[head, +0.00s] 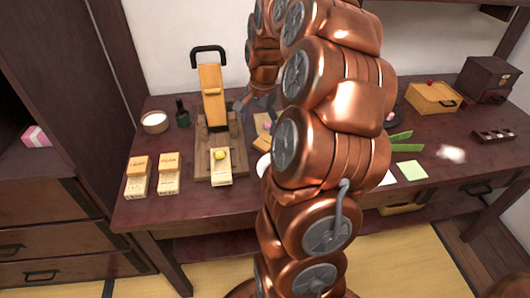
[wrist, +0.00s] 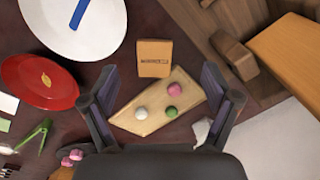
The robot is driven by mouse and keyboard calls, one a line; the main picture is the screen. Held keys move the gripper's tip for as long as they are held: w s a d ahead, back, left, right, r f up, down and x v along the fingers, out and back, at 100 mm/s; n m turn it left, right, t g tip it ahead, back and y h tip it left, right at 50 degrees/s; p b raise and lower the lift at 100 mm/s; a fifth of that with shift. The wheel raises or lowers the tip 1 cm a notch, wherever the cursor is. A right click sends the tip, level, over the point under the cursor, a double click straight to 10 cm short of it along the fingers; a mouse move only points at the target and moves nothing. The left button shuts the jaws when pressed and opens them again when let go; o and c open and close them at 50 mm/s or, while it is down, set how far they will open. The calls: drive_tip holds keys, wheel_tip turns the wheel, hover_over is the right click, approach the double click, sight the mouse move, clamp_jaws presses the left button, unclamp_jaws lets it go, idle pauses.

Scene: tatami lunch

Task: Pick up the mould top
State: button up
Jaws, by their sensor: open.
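A small light-wood block with dark lettering, which looks like the mould top (wrist: 155,58), lies on the dark table in the wrist view. It sits just beyond the edge of a light board bearing a white, a pink and a green ball. My gripper (wrist: 160,75) is open and empty. Its two fingers stand wide apart over the board, with the block ahead between the fingertips. In the head view the wooden block (head: 262,144) shows partly beside my arm. My gripper (head: 258,101) is partly hidden by my arm there.
A wooden press (head: 213,95) stands left of my gripper, with a yellow ball on a pale block (head: 220,168) before it. A red plate (wrist: 38,95) and white plate (wrist: 62,40) lie left in the wrist view. Stacked labelled boxes (head: 137,178) stand at the table's left.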

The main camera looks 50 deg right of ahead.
sight(263, 143)
drive_tip(key=shift+d+f+m, duration=0.4)
drive_tip(key=shift+d+f, duration=0.35)
drive_tip(key=shift+d, duration=0.3)
drive_tip(key=shift+w+d+f, duration=0.1)
drive_tip(key=shift+f, duration=1.8)
drive_tip(key=shift+w+d+f, duration=0.1)
drive_tip(key=shift+f, duration=1.8)
drive_tip(key=c, duration=1.1)
drive_tip(key=shift+r, duration=0.1)
drive_tip(key=shift+c, duration=0.2)
